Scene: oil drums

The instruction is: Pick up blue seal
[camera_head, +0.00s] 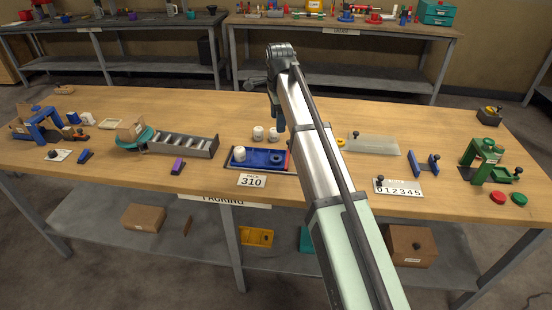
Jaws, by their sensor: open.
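A small dark blue round piece (277,158), which looks like the blue seal, lies at the right side of a shallow blue tray (256,165). I cannot make out its shape fully against the blue floor. A white cap-like piece (239,153) stands at the tray's left end. My gripper (279,128) points down above the bench, just behind the tray and apart from the round piece. It is open, with nothing visible in it. My arm crosses the picture's middle and hides part of the bench right of the tray.
Two white caps (265,133) stand behind the tray. A counter plate (252,181) lies in front. A grey slotted rack (182,145) and purple block (177,166) are left. A glassy plate (373,145), a blue stand (426,164) and a green press (487,160) are right.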

